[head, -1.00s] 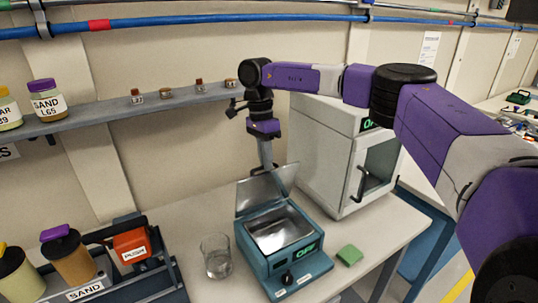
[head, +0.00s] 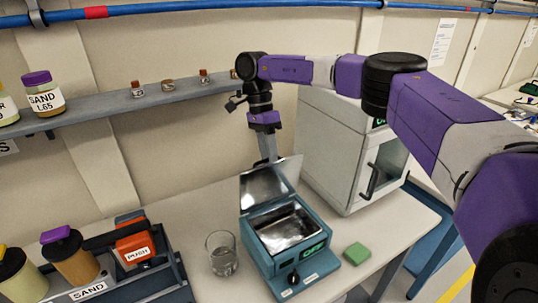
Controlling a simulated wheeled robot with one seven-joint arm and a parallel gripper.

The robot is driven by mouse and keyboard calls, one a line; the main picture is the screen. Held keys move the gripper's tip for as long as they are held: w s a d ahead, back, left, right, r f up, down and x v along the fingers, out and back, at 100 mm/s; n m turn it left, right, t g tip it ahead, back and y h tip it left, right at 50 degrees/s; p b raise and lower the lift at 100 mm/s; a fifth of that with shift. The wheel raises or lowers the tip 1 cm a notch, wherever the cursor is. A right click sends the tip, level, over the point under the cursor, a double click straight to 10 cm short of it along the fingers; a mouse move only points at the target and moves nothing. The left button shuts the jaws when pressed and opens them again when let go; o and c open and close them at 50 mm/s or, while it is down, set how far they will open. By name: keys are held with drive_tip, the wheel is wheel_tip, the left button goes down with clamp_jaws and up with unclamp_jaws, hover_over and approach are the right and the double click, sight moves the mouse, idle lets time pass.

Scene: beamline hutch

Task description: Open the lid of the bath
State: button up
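The teal bath (head: 285,245) stands on the pale bench, with a steel basin open to view and a display and black knob on its front. Its lid (head: 269,182) is raised and stands tilted up at the back edge of the bath. My arm reaches over from the right, and its wrist hangs down behind the lid. My gripper is at or behind the lid, and its fingertips are hidden, so I cannot tell whether it touches the lid or is open.
A glass beaker (head: 222,253) stands left of the bath, and a green block (head: 356,253) lies right of it. A grey oven cabinet (head: 345,150) stands behind to the right. A rack with sand jars (head: 72,258) is at the left. A shelf (head: 110,110) with small jars runs along the wall.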

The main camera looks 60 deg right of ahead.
drive_tip(key=shift+r, duration=0.2)
drive_tip(key=b+v, duration=0.1)
drive_tip(key=v, duration=0.6)
drive_tip(key=shift+r+b, duration=0.35)
drive_tip(key=shift+w, duration=0.1)
